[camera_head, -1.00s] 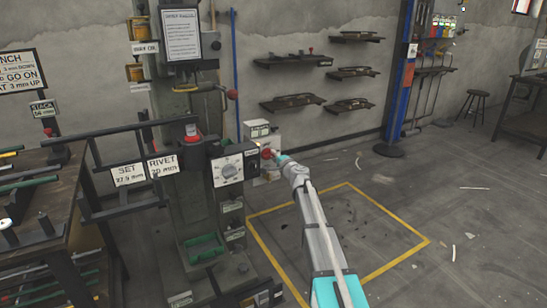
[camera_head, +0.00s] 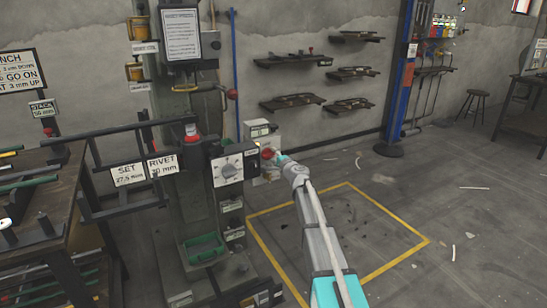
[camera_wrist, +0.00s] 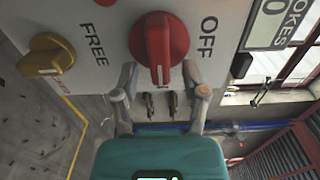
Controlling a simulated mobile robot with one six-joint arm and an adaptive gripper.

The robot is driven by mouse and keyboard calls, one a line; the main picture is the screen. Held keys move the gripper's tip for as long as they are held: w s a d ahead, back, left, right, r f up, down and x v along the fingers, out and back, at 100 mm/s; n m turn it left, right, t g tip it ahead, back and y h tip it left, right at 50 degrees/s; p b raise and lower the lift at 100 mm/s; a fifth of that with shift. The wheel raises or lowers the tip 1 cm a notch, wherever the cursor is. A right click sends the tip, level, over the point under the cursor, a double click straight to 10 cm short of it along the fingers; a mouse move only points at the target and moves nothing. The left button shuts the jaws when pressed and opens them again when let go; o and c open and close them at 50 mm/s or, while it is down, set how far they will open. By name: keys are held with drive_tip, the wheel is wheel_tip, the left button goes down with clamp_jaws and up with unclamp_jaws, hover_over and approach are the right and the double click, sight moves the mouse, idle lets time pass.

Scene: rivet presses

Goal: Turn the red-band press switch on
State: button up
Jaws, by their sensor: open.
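A red rotary switch knob (camera_wrist: 165,45) is on a pale panel in the wrist view, with the word OFF to its right. Its white mark is at the lower end, facing my gripper; lettering there is mostly hidden. My gripper (camera_wrist: 160,80) is open, one finger on each side of the knob's lower end. I cannot tell whether either finger touches it. In the head view my gripper (camera_head: 281,158) reaches the red knob (camera_head: 268,153) on the pale box (camera_head: 262,132) beside the press (camera_head: 185,190).
A yellow knob (camera_wrist: 46,55) marked FREE is left of the red one. A counter display (camera_wrist: 275,22) is at the upper right.

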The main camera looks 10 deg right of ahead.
drive_tip(key=v, duration=1.2)
idle(0.4)
drive_tip(key=s+a+f+n+g+y, duration=0.1)
drive_tip(key=s+a+f+n+g, duration=0.45)
drive_tip(key=s, duration=0.25)
drive_tip(key=s+a+f+n+g+y, duration=0.1)
drive_tip(key=s+a+f+n+g, duration=0.45)
drive_tip(key=s, duration=0.35)
drive_tip(key=s+d+f+n+g+h, duration=0.2)
drive_tip(key=s+f+g+h, duration=0.15)
drive_tip(key=s, duration=0.45)
drive_tip(key=s+d+f+n+g+h, duration=0.2)
drive_tip(key=s+d+f+g+h, duration=0.15)
drive_tip(key=s, duration=0.55)
wheel_tip(320, 180, up, 37)
drive_tip(key=p, duration=3.7)
drive_tip(key=shift+a+t+h+p, duration=0.25)
drive_tip(key=shift+t+h+p, duration=0.05)
drive_tip(key=shift+t, duration=0.1)
